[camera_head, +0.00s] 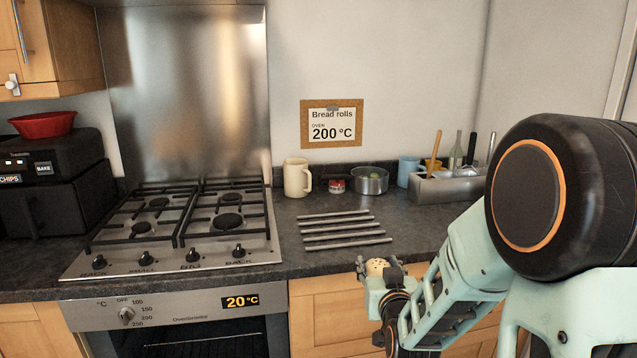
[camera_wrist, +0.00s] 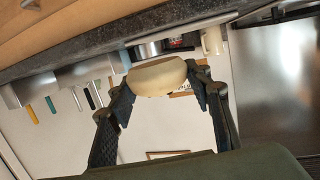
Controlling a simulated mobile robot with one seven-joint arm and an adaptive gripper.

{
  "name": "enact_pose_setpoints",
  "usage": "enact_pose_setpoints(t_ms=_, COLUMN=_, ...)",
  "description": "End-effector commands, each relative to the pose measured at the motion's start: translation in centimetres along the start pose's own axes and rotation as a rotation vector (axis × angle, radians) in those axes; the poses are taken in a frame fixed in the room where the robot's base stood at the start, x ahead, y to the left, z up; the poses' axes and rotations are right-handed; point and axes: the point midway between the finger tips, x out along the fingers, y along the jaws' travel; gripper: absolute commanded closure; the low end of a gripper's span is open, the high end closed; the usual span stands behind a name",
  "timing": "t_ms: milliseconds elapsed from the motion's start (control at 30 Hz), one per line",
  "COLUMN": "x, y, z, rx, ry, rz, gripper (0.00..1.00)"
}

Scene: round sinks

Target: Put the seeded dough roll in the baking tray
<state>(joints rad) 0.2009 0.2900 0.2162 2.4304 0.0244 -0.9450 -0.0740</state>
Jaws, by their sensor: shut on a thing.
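The seeded dough roll (camera_head: 376,266) is pale with dark specks on top. My gripper (camera_head: 379,270) is shut on it and holds it in front of the counter's front edge, right of the oven. In the wrist view the roll (camera_wrist: 157,77) sits between the two dark fingers, which press on its opposite sides; this face looks smooth and cream. I cannot make out a baking tray in either view. The oven (camera_head: 180,312) is shut, and its inside is too dark to tell.
The counter holds several metal bars (camera_head: 343,238), a cream mug (camera_head: 297,178), a small red-and-white tin (camera_head: 337,186), a metal pot (camera_head: 370,181) and a grey utensil box (camera_head: 447,187). The gas hob (camera_head: 188,259) is bare. Some counter right of the bars is clear.

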Motion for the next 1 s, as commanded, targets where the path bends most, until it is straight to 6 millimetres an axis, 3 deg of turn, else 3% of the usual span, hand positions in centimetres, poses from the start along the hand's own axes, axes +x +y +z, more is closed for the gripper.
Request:
enact_pose_setpoints(t_ms=33, x=-0.3, y=0.0, z=-1.5, rx=0.000, ry=0.001, rz=0.000, gripper=0.79)
enact_pose_setpoints(t_ms=700, x=-2.6, y=0.0, z=-13.4, rx=0.001, ry=0.000, rz=-0.001, gripper=0.79)
enact_pose_setpoints(t_ms=1000, x=-3.4, y=-0.1, z=-17.1, rx=0.001, ry=0.000, rz=-0.002, gripper=0.79)
